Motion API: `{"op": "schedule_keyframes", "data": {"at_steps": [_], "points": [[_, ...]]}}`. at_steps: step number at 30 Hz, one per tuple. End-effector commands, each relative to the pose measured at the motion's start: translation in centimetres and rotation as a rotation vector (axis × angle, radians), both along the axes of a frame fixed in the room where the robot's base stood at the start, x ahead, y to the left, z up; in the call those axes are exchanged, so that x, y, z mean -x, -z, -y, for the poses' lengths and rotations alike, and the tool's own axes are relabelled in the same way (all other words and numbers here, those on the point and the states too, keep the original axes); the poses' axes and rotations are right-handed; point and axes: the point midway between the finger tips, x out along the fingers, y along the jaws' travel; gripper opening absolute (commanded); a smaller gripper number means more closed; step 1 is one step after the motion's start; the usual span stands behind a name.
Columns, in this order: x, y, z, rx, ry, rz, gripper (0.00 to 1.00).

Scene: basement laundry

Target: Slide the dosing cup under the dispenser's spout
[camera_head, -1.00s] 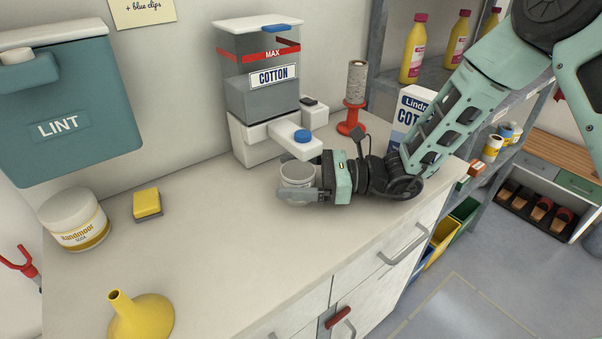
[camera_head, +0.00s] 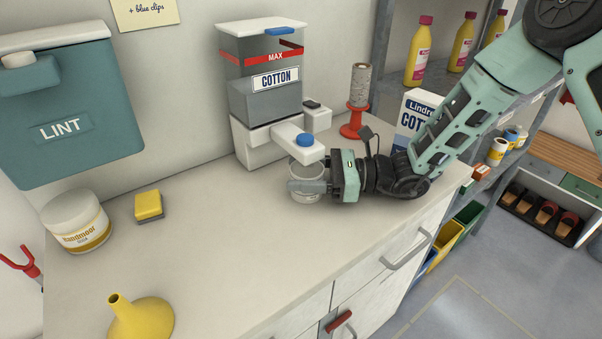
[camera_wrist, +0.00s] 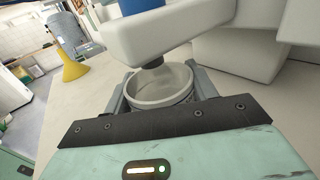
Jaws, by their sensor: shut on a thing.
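The dosing cup (camera_head: 306,170) is a small clear, pale-rimmed cup standing on the counter at the front of the dispenser (camera_head: 265,95). The dispenser is a white and grey box labelled COTTON, with a white spout arm and a blue button (camera_head: 305,139). My gripper (camera_head: 308,187) is shut on the cup, its fingers on either side. In the wrist view the cup (camera_wrist: 160,86) sits between the fingers, with the dark spout nozzle (camera_wrist: 153,64) above its far part.
A red stand with a grey roll (camera_head: 357,100) and a Lindr-labelled carton (camera_head: 414,115) stand right of the dispenser. A yellow sponge (camera_head: 148,205), white jar (camera_head: 76,221) and yellow funnel (camera_head: 138,320) are at left. The counter between them and the cup is clear.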

Motion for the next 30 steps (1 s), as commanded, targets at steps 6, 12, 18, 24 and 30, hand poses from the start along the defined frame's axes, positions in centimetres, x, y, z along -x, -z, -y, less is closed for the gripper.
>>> {"op": "schedule_keyframes", "data": {"at_steps": [6,12,18,24,30], "points": [[0.0,0.0,0.0,0.0,0.0,0.0,0.73],[0.0,0.0,0.0,0.0,0.0,-0.001,0.82],[0.0,0.0,0.0,0.0,0.0,-0.001,0.82],[0.2,0.1,-0.2,0.0,0.0,-0.002,0.82],[0.9,0.2,0.2,0.002,0.008,-0.001,0.82]]}}
